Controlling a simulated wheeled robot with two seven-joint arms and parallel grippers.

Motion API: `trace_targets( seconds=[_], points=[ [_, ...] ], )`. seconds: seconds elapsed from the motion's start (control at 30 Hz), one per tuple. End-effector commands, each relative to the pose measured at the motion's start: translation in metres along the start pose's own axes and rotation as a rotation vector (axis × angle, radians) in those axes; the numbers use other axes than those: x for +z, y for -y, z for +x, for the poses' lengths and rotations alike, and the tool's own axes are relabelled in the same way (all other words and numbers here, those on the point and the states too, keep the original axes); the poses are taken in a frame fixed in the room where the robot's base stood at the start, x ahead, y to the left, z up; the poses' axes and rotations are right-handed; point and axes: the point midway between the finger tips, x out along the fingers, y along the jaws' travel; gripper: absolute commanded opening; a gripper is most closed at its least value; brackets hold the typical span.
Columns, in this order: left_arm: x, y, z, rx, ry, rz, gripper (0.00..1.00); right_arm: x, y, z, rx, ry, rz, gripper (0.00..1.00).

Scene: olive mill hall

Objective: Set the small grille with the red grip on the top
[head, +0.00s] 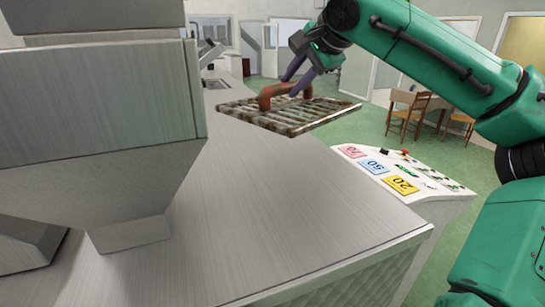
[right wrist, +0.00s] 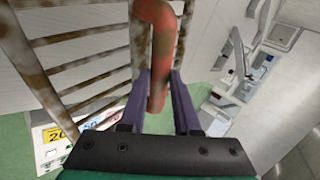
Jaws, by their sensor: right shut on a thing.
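The small grille (head: 315,117) is a flat, rusty, barred rectangle with a red grip (head: 266,97) arched over it. My right gripper (head: 296,82) is shut on the red grip and holds the grille near the far right edge of the steel top (head: 265,190). In the head view I cannot tell whether the grille touches the top. The right wrist view shows the red grip (right wrist: 160,50) between the purple fingers, with the rusty bars (right wrist: 85,62) to the left. My left gripper is not in view.
A large grey metal hopper (head: 95,120) stands on the left of the top. A control panel (head: 400,170) with coloured labels sits along its right side. Wooden chairs (head: 408,117) stand farther off on the green floor. The middle and front of the top are clear.

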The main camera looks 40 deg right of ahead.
Motion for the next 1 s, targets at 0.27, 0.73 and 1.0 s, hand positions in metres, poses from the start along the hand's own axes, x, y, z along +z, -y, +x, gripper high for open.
trace_targets(
  seconds=[0.27, 0.73, 1.0],
  points=[
    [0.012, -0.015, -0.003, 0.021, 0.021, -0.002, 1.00, 0.009, -0.056, 0.051, -0.010, 0.010, 0.001, 0.00],
    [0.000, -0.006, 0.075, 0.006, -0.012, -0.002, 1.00, 0.018, -0.126, 0.117, -0.005, 0.000, 0.001, 0.00],
    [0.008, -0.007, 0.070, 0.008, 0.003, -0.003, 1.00, 0.017, -0.124, 0.115, 0.003, -0.001, 0.000, 0.57]
  ],
)
